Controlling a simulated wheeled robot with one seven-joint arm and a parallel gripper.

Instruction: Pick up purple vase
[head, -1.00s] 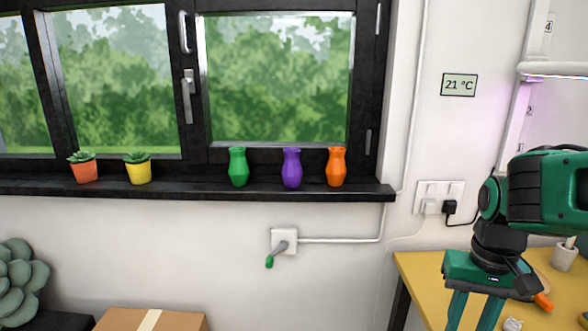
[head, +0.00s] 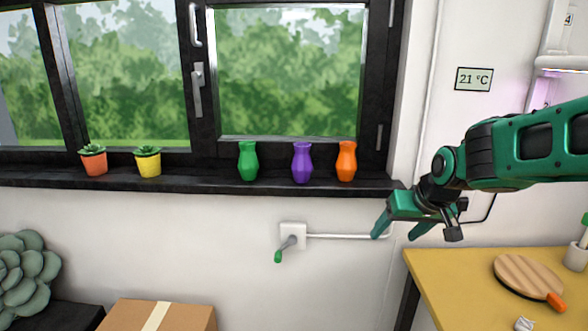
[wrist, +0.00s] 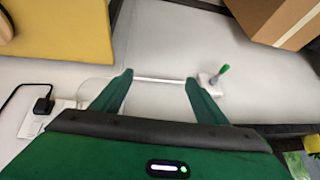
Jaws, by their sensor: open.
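The purple vase (head: 302,163) stands upright on the dark window sill, between the green vase (head: 248,161) and the orange vase (head: 346,161). My gripper (head: 396,232) is open and empty in the head view, to the right of the vases and a little below the sill's right end. In the wrist view its two fingers (wrist: 158,80) are apart, with wall and a white conduit behind them. I cannot make out the purple vase in the wrist view.
The sill (head: 215,182) also bears an orange-red pot (head: 94,163) and a yellow pot (head: 149,164) with succulents. A wall crank (head: 289,242) sticks out below it. A yellow table (head: 450,290) is at right, a cardboard box (head: 185,316) at the bottom.

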